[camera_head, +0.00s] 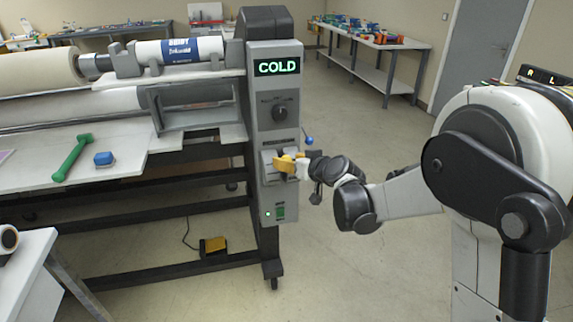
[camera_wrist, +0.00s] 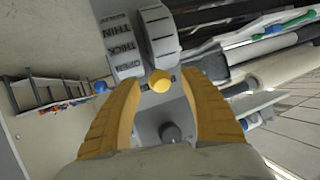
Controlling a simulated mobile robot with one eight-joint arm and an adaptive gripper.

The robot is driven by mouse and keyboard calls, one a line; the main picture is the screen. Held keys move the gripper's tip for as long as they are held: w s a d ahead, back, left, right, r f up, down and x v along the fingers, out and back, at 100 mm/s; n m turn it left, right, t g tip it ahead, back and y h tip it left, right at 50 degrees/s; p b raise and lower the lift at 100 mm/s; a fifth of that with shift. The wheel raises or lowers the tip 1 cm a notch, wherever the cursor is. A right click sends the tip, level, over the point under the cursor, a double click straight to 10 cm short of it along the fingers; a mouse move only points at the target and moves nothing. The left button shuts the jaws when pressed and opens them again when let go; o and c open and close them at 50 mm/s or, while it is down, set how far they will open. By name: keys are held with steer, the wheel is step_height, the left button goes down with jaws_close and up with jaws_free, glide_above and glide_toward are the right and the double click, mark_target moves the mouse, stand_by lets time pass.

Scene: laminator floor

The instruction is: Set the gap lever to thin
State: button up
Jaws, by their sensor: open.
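The gap lever's yellow ball knob (camera_wrist: 160,81) shows in the wrist view, between the fingertips of my gripper (camera_wrist: 161,78). The fingers are spread, with visible room on both sides of the knob. A label plate (camera_wrist: 121,45) beside the lever's slotted panel (camera_wrist: 158,32) reads THIN, THICK and OPEN. The knob appears level with the OPEN end, away from THIN. In the head view my gripper (camera_head: 286,164) is at the grey control column (camera_head: 271,193). It hides most of the lever there.
A blue ball knob (camera_head: 308,140) sticks out at the column's right side. A dark round dial (camera_head: 280,112) sits above the lever, under the COLD display (camera_head: 277,67).

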steer(key=shift+x, duration=0.85)
jaws_close()
steer(key=shift+f, duration=0.15)
